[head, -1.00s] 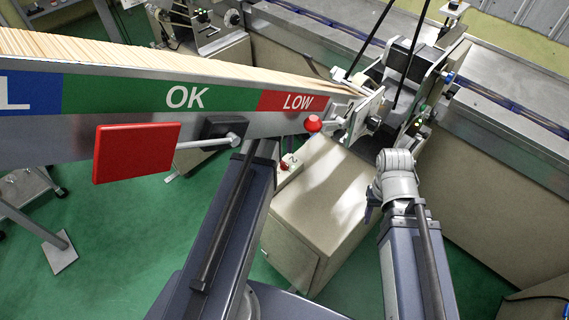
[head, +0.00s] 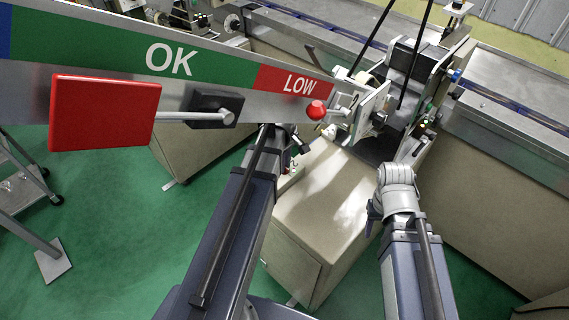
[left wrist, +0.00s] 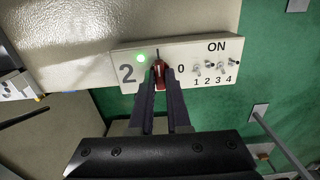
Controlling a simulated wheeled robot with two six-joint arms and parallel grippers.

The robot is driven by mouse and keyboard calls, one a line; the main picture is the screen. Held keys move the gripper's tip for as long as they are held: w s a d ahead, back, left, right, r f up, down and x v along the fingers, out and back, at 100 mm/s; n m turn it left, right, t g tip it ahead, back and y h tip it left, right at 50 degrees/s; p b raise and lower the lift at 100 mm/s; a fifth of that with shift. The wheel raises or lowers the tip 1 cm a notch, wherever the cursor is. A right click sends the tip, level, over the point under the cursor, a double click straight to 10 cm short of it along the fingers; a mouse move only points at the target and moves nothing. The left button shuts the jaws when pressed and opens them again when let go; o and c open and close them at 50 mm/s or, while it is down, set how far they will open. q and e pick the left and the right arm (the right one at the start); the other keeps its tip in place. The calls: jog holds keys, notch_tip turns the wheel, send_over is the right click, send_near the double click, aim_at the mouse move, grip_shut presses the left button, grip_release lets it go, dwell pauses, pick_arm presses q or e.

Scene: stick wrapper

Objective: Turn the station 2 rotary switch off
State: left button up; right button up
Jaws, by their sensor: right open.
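The station 2 switch box (left wrist: 205,66) is cream, with a "2", a lit green lamp (left wrist: 141,57), a "0" and a red rotary switch (left wrist: 158,70). My left gripper (left wrist: 161,80) has its two dark fingers on either side of the red switch in the left wrist view. I cannot tell whether the fingers press on it. In the head view, my left gripper (head: 297,144) is small beside the box, which it and the arm partly hide. My right gripper (head: 373,211) hangs at the end of the right arm, away from the switch, and appears empty.
Several small toggle switches (left wrist: 213,67) under "ON" sit right of the rotary switch. A long OK/LOW gauge hopper (head: 215,55) with a red plate (head: 104,113) and red knob (head: 317,110) overhangs my left arm. A beige cabinet (head: 320,215) stands between my arms.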

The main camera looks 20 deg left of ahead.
pick_arm(q)
grip_shut()
jog(key=shift+m, duration=0.3)
jog(key=m, duration=1.2)
jog(key=shift+m, duration=2.3)
